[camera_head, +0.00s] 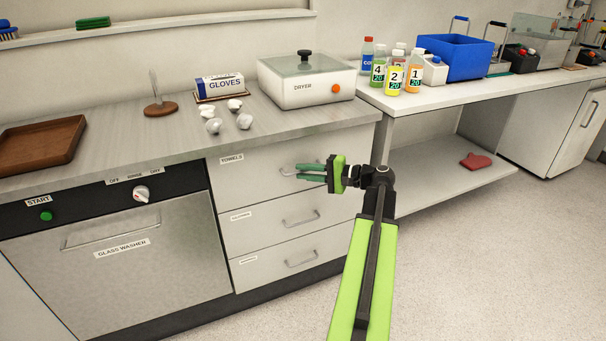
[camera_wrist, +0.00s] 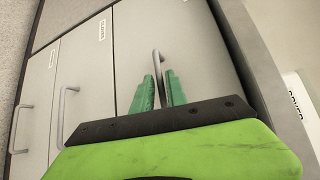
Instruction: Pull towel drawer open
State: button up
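The towel drawer (camera_head: 262,180) is the top drawer, labelled TOWELS, under the counter in the head view. It is closed, its front level with the drawers below. My gripper (camera_head: 298,171) is in front of its right half and hides most of the handle. In the wrist view the drawer front (camera_wrist: 195,45) appears turned sideways. Its grey bar handle (camera_wrist: 157,60) shows between the two green fingertips of my gripper (camera_wrist: 159,76). The fingers are apart, and I cannot tell whether they touch the handle.
Two more closed drawers (camera_head: 270,218) are below, and a glass washer (camera_head: 125,250) is to the left. The counter above holds a dryer (camera_head: 300,92) and a gloves box (camera_head: 219,86). A lower shelf (camera_head: 435,185) with a red cloth (camera_head: 475,161) is at right. The floor in front is clear.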

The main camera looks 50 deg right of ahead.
jog(key=shift+w+a, duration=0.25)
jog(key=shift+w, duration=0.25)
jog(key=shift+c, duration=0.5)
grip_shut()
dwell(0.5)
